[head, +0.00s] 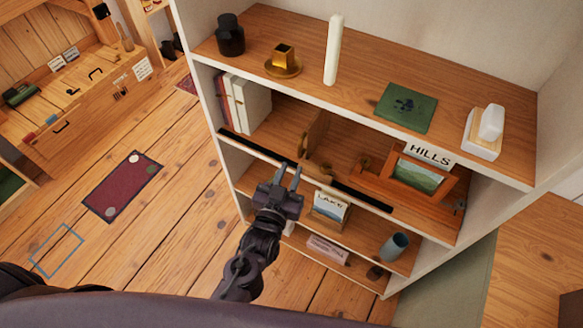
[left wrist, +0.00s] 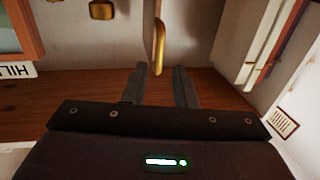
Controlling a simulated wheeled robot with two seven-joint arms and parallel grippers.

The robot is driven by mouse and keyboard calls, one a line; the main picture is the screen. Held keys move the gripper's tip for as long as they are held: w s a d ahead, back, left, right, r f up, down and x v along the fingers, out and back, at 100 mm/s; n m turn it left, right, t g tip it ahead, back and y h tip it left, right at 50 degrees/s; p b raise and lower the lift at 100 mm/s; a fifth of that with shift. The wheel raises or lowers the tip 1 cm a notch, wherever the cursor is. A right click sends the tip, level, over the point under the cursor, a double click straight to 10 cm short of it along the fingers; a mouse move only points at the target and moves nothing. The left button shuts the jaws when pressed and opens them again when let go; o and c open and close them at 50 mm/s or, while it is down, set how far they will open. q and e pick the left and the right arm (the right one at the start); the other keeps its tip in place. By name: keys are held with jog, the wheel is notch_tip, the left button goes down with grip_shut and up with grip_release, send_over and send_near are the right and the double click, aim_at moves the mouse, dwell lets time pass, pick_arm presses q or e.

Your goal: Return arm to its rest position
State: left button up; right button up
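My left gripper (head: 288,170) is dark and stands in front of the middle of the bookshelf, near the front edge of its second shelf. Its two fingers are apart, with nothing between them. The left wrist view shows the same open fingers (left wrist: 161,86) pointing into the shelf, with a golden-brown upright object (left wrist: 160,45) beyond their tips. My left arm (head: 250,258) comes up from the bottom of the head view. My right gripper is not in view.
The bookshelf's top (head: 365,75) holds a black jar (head: 230,36), a white candle (head: 333,50) and a green book (head: 405,107). A framed picture (head: 418,177) stands under the HILLS label (head: 430,153). Floor at left is mostly clear.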

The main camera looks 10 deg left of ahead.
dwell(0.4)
pick_arm(q)
jog(key=s+a+f+g, duration=0.25)
jog(key=s+f, duration=0.25)
jog(key=f, duration=0.5)
jog(key=s+a+f+m+g, duration=0.1)
jog(key=s+f+g, duration=0.35)
jog(key=f, duration=0.55)
jog(key=s+a+f+g, duration=0.15)
jog(key=s+f, duration=0.35)
jog(key=f, duration=0.6)
jog(key=s+a+f+g+y, duration=0.1)
jog(key=s+a+f+g, duration=0.1)
jog(key=s, duration=0.6)
jog(key=s+a+f+g+y, duration=0.1)
jog(key=s+a+f+g, duration=0.2)
jog(key=s+f, duration=0.3)
jog(key=s+a+f+g, duration=0.3)
jog(key=s+a+f, duration=0.2)
jog(key=s, duration=0.4)
jog(key=shift+s+y, duration=0.4)
